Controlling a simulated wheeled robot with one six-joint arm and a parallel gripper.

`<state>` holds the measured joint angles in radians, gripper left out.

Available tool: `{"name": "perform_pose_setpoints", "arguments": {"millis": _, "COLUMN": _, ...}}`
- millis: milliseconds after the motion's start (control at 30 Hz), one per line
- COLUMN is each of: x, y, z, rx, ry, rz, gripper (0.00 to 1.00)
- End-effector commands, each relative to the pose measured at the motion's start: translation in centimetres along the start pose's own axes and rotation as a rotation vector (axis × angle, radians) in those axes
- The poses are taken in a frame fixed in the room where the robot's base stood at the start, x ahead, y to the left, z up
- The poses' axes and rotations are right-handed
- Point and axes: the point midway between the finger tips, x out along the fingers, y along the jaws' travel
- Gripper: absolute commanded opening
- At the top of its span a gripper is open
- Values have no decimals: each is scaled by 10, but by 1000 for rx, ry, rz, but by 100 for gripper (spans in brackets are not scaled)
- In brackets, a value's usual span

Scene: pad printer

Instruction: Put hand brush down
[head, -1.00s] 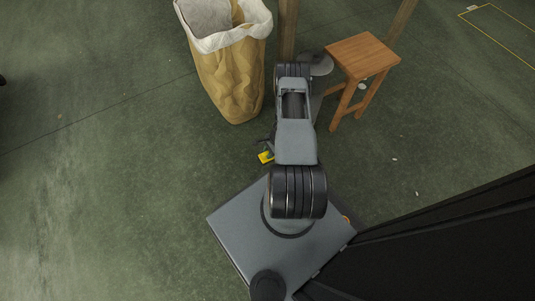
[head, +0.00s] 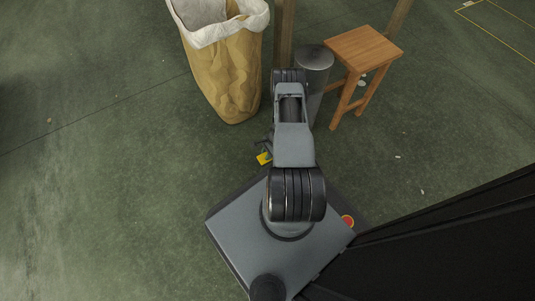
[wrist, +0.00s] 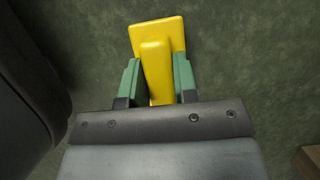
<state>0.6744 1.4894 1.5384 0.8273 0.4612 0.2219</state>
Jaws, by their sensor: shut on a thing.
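The hand brush is yellow. In the wrist view the hand brush (wrist: 157,60) sits between the green fingers of my gripper (wrist: 157,80), which is shut on its handle, with the broader yellow end pointing away. In the head view a small yellow part of the brush (head: 264,158) shows low beside my arm, just beyond my base. The gripper (head: 268,150) is mostly hidden there by my arm. The green floor lies below the brush in the wrist view; I cannot tell the height of the gap.
A brown paper sack (head: 228,75) with a white lining stands at the upper left. A grey metal bin (head: 315,60) and a wooden stool (head: 364,50) stand at the upper right. A dark panel (head: 450,245) is at the lower right. The floor at left (head: 110,170) is largely clear.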

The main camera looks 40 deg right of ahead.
Motion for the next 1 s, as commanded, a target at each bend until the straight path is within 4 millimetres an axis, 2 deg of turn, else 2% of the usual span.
{"name": "perform_pose_setpoints", "arguments": {"millis": 100, "x": 3, "y": 1, "z": -1, "rx": 2, "ry": -1, "rz": 0, "gripper": 5}}
{"name": "perform_pose_setpoints", "arguments": {"millis": 133, "x": 2, "y": 1, "z": -1, "rx": 2, "ry": 0, "rz": 0, "gripper": 30}}
{"name": "perform_pose_setpoints", "arguments": {"millis": 367, "x": 2, "y": 1, "z": -2, "rx": 2, "ry": 0, "rz": 0, "gripper": 52}}
{"name": "perform_pose_setpoints", "arguments": {"millis": 667, "x": -1, "y": 0, "z": -1, "rx": 3, "ry": 0, "rz": -2, "gripper": 53}}
{"name": "perform_pose_setpoints", "arguments": {"millis": 767, "x": -13, "y": 0, "z": 0, "rx": 3, "ry": 1, "rz": -3, "gripper": 53}}
{"name": "perform_pose_setpoints", "arguments": {"millis": 1000, "x": -60, "y": 0, "z": 0, "rx": 3, "ry": 1, "rz": -3, "gripper": 53}}
